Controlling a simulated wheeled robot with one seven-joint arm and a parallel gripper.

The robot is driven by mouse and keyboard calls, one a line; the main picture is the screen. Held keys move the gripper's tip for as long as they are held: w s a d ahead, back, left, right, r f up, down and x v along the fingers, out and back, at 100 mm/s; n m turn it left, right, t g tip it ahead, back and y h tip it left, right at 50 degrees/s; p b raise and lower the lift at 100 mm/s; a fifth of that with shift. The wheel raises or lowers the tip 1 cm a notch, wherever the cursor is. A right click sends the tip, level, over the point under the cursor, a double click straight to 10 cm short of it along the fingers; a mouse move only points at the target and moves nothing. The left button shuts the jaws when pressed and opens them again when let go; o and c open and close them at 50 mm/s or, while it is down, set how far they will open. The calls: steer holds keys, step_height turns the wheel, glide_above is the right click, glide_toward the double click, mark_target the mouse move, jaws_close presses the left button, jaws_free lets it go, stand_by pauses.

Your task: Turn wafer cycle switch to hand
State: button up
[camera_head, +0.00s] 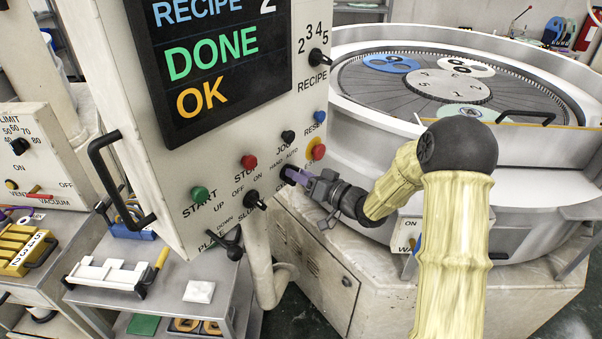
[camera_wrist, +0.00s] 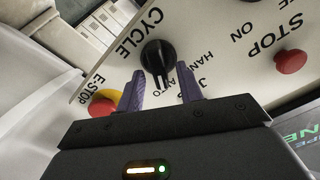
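The cycle switch (camera_wrist: 157,55) is a black rotary knob on the cream control panel (camera_head: 228,125). Its CYCLE label shows beside it in the wrist view, with HAND and AUTO lettering on its other side. A pale mark on the knob points down in that view, roughly toward the lettering. My gripper (camera_wrist: 160,80) is open, one purple finger to each side of the knob's near end, with gaps visible. Whether the fingers overlap it in depth is unclear. In the head view my gripper (camera_head: 291,176) is at the panel's lower right and mostly hides the switch.
The red and yellow E-stop (camera_head: 317,152) is close to my gripper. The JOG button (camera_head: 288,137), red STOP button (camera_head: 249,162), SLURRY knob (camera_head: 254,200) and PLATE lever (camera_head: 234,250) are nearby. The round lapping machine (camera_head: 530,150) stands right.

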jaws_close()
steer(key=shift+f+n+b, duration=0.1)
steer(key=shift+n+b, duration=0.3)
steer(key=shift+b, duration=0.25)
steer(key=shift+s+a+n+b, duration=0.1)
steer(key=shift+s+n+b, duration=0.05)
steer(key=shift+n+b, duration=1.95)
steer(key=shift+s+a+n+b, duration=0.1)
steer(key=shift+n+b, duration=1.55)
steer(key=shift+b, duration=0.9)
steer(key=shift+s+a+n+b, duration=0.1)
steer(key=shift+s+n+b, duration=0.05)
steer(key=shift+n+b, duration=1.95)
steer(key=shift+b, duration=0.3)
